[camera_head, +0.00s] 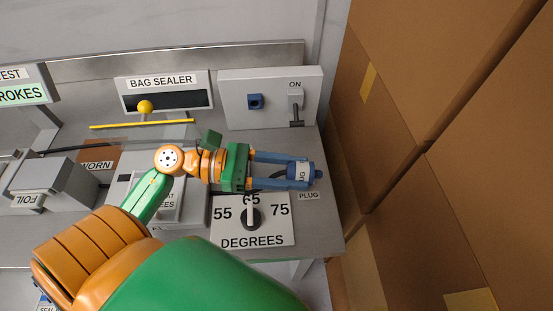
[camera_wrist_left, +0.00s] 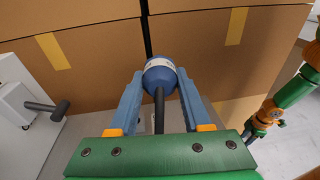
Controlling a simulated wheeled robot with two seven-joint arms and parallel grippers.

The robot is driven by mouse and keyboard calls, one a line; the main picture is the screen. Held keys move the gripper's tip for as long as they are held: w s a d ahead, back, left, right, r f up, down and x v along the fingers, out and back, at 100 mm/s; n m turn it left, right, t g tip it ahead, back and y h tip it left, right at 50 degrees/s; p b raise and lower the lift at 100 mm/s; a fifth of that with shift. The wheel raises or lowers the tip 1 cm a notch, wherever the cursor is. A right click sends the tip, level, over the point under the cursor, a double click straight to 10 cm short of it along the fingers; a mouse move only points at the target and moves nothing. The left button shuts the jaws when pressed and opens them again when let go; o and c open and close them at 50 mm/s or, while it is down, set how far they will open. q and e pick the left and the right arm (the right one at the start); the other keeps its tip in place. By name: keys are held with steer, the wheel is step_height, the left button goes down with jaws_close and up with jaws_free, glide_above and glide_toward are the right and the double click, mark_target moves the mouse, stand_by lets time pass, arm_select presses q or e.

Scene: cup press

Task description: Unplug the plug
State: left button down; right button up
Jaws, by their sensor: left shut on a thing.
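The blue plug (camera_head: 318,175) with a white label is between the blue fingertips of my left gripper (camera_head: 302,172), which is shut on it. The plug is held apart from the blue socket (camera_head: 255,101) on the white panel, below and to the right of it in the head view. In the left wrist view the plug (camera_wrist_left: 160,76) sits between the fingertips of my left gripper (camera_wrist_left: 158,82), with a dark cord or stem (camera_wrist_left: 159,108) running back towards the palm.
The white panel (camera_head: 225,88) has an ON switch (camera_head: 295,98) with a dark lever. A DEGREES dial (camera_head: 250,217) lies below my left gripper, and a PLUG label (camera_head: 308,196) is near the bench's right edge. Cardboard boxes (camera_head: 385,110) stand close on the right.

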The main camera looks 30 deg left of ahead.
arm_select(q)
steer(key=d+m+g+y+p, duration=0.95)
steer(key=d+m+g, duration=0.25)
steer(key=m, duration=0.2)
steer(key=w+a+r+m+t+y+p, duration=0.1)
steer(key=w+a+m+t+y+p, duration=0.3)
steer(key=w+a+m, duration=0.3)
steer(key=a+m+y, duration=0.1)
steer(key=a, duration=0.3)
steer(key=shift+r+m+p, duration=0.15)
steer(key=shift+m+p, duration=0.2)
steer(key=shift+m, duration=0.05)
step_height(320, 180, down, 6)
steer(key=b, duration=0.7)
steer(key=shift+w+r, duration=0.1)
steer(key=shift+w, duration=0.05)
